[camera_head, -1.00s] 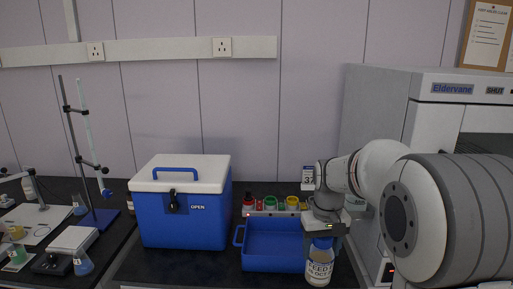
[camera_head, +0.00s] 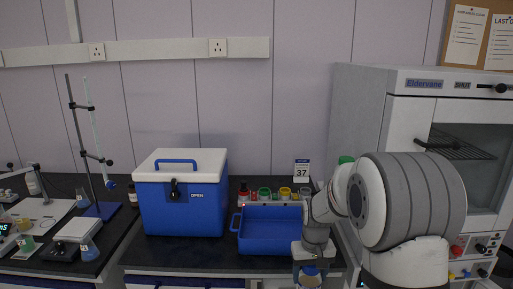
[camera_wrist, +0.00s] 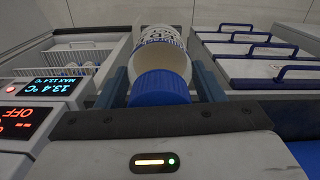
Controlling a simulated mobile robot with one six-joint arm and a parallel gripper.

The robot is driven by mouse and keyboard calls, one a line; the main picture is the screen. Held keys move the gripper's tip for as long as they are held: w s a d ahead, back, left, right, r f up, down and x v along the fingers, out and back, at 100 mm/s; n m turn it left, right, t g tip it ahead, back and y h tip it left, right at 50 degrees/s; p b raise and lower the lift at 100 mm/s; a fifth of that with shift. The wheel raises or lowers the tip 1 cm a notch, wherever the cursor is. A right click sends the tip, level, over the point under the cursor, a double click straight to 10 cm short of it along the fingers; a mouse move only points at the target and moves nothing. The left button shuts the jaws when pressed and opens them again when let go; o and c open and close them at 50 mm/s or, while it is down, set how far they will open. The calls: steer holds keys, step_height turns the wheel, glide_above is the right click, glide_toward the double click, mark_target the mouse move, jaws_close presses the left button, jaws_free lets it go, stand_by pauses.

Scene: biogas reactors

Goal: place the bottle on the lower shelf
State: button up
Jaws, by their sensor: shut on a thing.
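A bottle (camera_wrist: 162,48) with a blue cap (camera_wrist: 160,87) and a printed label is between the two fingers of my gripper (camera_wrist: 161,75) in the wrist view. The gripper is shut on it. In the head view my gripper (camera_head: 309,265) is at the bottom edge, in front of the bench, and only the upper part of the bottle (camera_head: 310,281) shows below it. In the wrist view a white wire rack (camera_wrist: 72,60) with small items shows inside an open compartment at the left. I cannot tell which shelf is the lower one.
A blue tray (camera_head: 262,246) and a blue cool box (camera_head: 182,210) stand on the bench. A large cabinet (camera_head: 360,100) stands at the right.

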step_height(320, 180, down, 14)
steer(key=s+m, duration=0.1)
steer(key=shift+s+d, duration=0.1)
